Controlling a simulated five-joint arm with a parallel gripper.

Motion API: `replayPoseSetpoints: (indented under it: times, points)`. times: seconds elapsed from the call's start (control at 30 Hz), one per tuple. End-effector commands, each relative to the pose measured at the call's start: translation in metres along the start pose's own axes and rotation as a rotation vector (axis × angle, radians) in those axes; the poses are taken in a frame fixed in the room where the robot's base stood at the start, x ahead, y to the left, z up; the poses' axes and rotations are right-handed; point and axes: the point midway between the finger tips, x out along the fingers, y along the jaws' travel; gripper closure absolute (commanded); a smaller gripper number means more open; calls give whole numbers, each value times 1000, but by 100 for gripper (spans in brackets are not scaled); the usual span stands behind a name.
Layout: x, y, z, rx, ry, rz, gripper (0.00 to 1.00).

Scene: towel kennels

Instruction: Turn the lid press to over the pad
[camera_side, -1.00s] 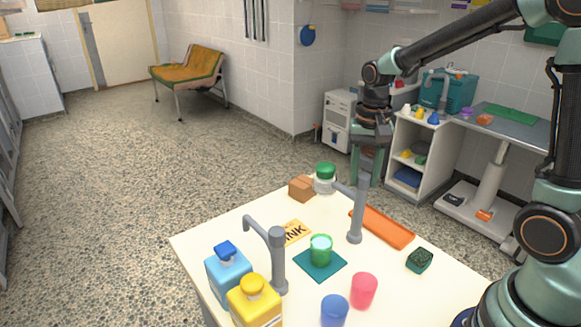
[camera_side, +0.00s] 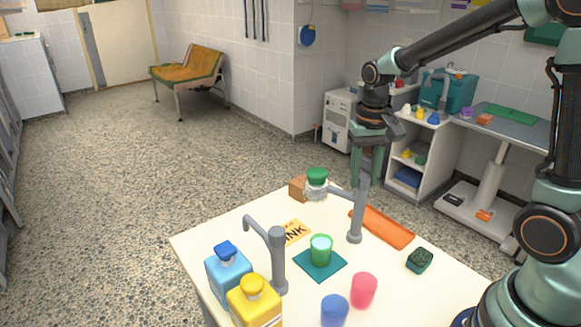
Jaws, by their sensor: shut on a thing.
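The lid press (camera_side: 356,215) is a grey post standing on the white table, with a side arm reaching left. The arm's end carries a white head with a green top (camera_side: 317,178), in front of the brown box and to the far side of the pad. The pad (camera_side: 308,265) is a flat teal square with a green cup (camera_side: 320,250) on it. My gripper (camera_side: 367,178) comes down from above and is shut on the upper part of the press. The exact contact between the fingers and the press is hard to see.
A grey tap (camera_side: 277,262), a blue bottle (camera_side: 228,274) and a yellow bottle (camera_side: 254,305) stand at the left. A pink cup (camera_side: 363,291), a blue cup (camera_side: 334,311), a dark green sponge (camera_side: 419,260) and an orange tray (camera_side: 385,228) lie around the pad.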

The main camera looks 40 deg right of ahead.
Motion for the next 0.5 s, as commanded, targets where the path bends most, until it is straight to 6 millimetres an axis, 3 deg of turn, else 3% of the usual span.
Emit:
replayPoseSetpoints:
  times: [0.5]
  points:
    - [-2, 0, -1, -489, 4, 0, 100]
